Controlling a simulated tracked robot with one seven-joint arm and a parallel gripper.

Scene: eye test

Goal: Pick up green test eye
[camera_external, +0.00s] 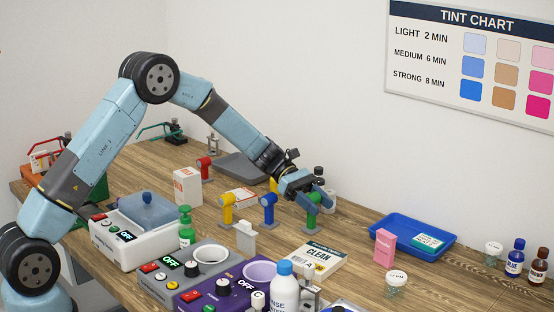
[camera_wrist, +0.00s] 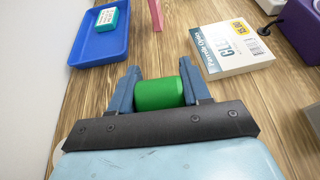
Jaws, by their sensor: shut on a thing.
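The green test eye (camera_external: 312,212) is a small green piece with a rounded head, near the middle of the table in the external view. My gripper (camera_external: 314,196) reaches down over it from the upper left and is shut on its head. In the wrist view, the green test eye (camera_wrist: 158,95) shows as a green cylinder between the two blue fingers of my gripper (camera_wrist: 160,72). Its lower part is hidden there. I cannot tell whether its foot touches the table.
A blue test eye (camera_external: 269,207) and a yellow one (camera_external: 227,207) stand to the left, a red one (camera_external: 204,167) further back. A white box (camera_external: 318,256) lies in front. A blue tray (camera_external: 392,226) is to the right.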

